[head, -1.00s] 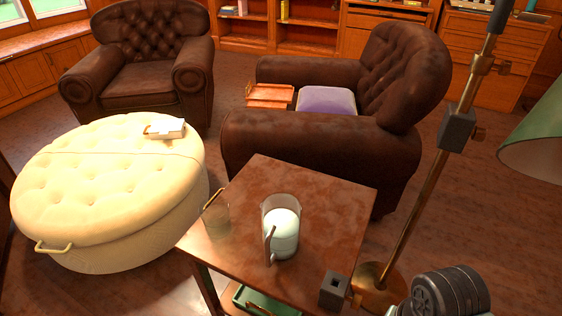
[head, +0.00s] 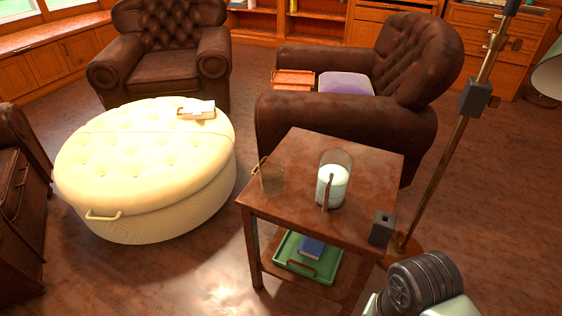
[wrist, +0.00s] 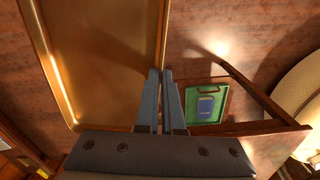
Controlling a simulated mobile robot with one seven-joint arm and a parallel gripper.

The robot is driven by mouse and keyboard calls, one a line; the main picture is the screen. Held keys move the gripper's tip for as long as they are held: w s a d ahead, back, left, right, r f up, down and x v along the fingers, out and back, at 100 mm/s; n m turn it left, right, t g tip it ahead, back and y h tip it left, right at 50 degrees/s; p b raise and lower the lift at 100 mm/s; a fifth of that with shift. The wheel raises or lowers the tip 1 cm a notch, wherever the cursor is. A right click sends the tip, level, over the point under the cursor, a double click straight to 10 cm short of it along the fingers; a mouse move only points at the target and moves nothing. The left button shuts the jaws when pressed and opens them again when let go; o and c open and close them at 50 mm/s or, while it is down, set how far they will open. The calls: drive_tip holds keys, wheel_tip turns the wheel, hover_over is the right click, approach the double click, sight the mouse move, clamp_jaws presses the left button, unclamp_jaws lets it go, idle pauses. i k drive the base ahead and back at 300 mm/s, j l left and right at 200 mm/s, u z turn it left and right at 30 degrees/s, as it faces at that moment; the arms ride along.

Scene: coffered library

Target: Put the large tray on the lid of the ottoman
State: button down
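The large tray (wrist: 100,55), flat and brass-coloured with a raised rim, fills the left of the wrist view. My gripper (wrist: 160,72) has its two fingers close together on either side of the tray's right rim, shut on it. The tray is not seen in the head view. The round cream tufted ottoman (head: 150,205) stands at the left in the head view, its lid (head: 130,160) closed. A small white book-like object (head: 197,110) with a tan part lies near the lid's back edge. A pale round edge at the right of the wrist view looks like the ottoman (wrist: 298,85).
A side table (head: 300,195) stands right of the ottoman, with a glass mug (head: 271,178) and a white candle-like jar (head: 332,188). Its lower shelf holds a green tray (head: 290,262) with a blue book (head: 311,247). Armchairs (head: 165,75) and a lamp pole (head: 440,175) stand around. Open floor lies front left.

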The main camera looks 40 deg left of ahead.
sight(128, 153)
drive_tip(key=j+u, duration=0.1)
drive_tip(key=u, duration=1.25)
drive_tip(key=i+j+u, duration=0.1)
drive_tip(key=i, duration=0.4)
drive_tip(key=i+j+u, duration=0.1)
drive_tip(key=i+j, duration=0.2)
drive_tip(key=i, duration=0.2)
drive_tip(key=i+j, duration=0.15)
drive_tip(key=i, duration=0.35)
drive_tip(key=i+j, duration=0.15)
drive_tip(key=i, duration=0.25)
drive_tip(key=i+j, duration=0.2)
drive_tip(key=i, duration=0.2)
drive_tip(key=i+j, duration=0.15)
drive_tip(key=i, duration=0.25)
drive_tip(key=u, duration=0.05)
